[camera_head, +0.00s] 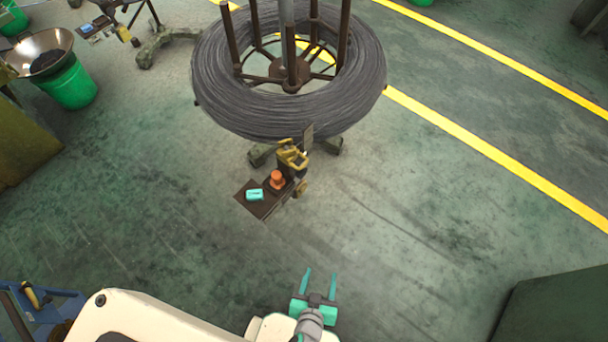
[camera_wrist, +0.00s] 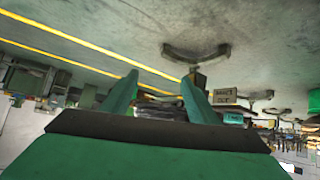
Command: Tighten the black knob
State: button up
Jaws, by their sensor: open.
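I cannot make out a black knob clearly in either view. A small dark stand (camera_head: 250,208) in front of the wire coil carries a yellow-and-black fixture (camera_head: 292,156), too small to read in detail. An orange item (camera_head: 277,180) and a turquoise item (camera_head: 255,194) sit on the stand. My gripper (camera_head: 320,273) is open and empty over the bare floor, below and right of the stand in the head view and well apart from it. Its two green fingers also show spread in the wrist view (camera_wrist: 160,80), with nothing between them.
A large coil of dark wire (camera_head: 225,105) on a post frame stands behind the stand. A green bucket (camera_head: 72,88) is at the upper left. A dark green block (camera_head: 555,308) fills the lower right corner. The floor between my gripper and the stand is clear.

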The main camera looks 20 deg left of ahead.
jog(key=w+a+f+n+g+y, duration=0.2)
jog(key=w+a+f+n+y, duration=0.15)
jog(key=w+f, duration=0.4)
jog(key=n+g+y, duration=0.2)
jog(key=n+y, duration=1)
jog(key=y, duration=0.1)
send_near(304, 174)
jog(key=x, duration=0.9)
jog(key=shift+s+r, duration=0.15)
jog(key=shift+s, duration=0.05)
jog(key=c, duration=1)
jog(key=shift+c, duration=0.2)
